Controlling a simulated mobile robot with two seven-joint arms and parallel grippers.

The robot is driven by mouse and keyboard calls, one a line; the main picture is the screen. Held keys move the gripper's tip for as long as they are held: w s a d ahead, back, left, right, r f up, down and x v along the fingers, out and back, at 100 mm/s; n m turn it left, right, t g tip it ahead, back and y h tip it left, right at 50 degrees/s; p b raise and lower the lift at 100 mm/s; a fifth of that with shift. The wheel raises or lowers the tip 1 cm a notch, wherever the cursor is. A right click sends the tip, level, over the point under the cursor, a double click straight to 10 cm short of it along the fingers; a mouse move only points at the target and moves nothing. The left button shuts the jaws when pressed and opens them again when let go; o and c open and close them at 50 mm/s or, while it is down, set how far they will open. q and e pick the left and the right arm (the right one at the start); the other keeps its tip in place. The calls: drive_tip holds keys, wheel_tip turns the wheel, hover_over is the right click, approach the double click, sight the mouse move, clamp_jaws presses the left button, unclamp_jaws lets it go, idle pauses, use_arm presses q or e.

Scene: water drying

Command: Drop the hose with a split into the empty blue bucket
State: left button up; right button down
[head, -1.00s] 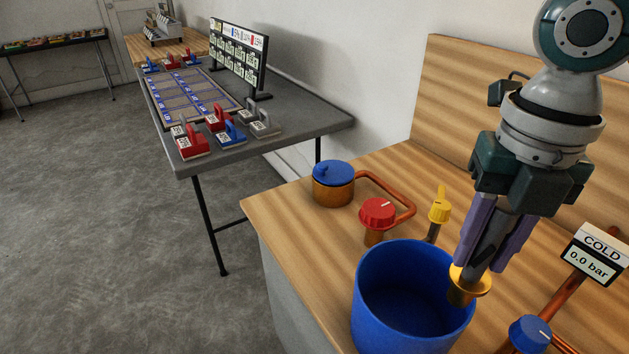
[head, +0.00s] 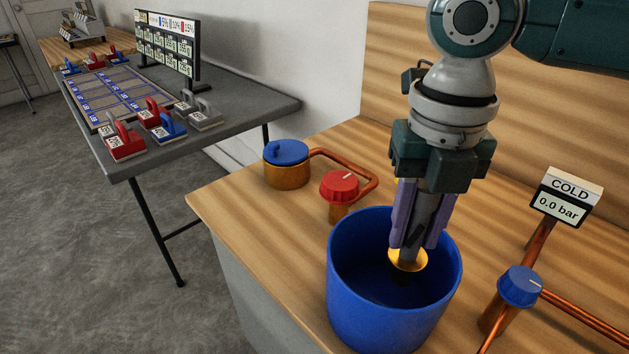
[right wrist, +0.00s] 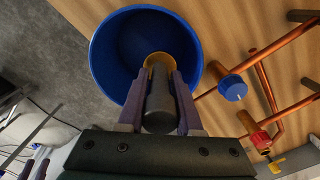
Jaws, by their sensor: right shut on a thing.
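The blue bucket (head: 345,285) stands on the wooden counter; it also shows in the right wrist view (right wrist: 105,65). My right gripper (head: 420,225) is over the bucket, pointing down. Its purple fingers are shut on a dark grey hose (head: 432,212) with a brass-coloured flared end (head: 408,260). The flared end hangs within the bucket's mouth, apart from the walls as far as I can tell. In the right wrist view the hose (right wrist: 159,100) lies between the fingers, its brass end over the bucket's dark inside. I cannot make out the split. My left gripper is not in view.
A copper pot with a blue lid (head: 286,165), a red knob (head: 340,186) and copper pipe stand behind the bucket. A blue knob (head: 520,287) and the COLD gauge (head: 560,205) are at right. A grey table (head: 215,118) with coloured blocks stands at left.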

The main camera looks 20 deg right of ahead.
drive_tip(key=c, duration=0.5)
unclamp_jaws()
drive_tip(key=shift+f, duration=0.1)
wheel_tip(320, 180, up, 10)
drive_tip(key=shift+p, duration=0.6)
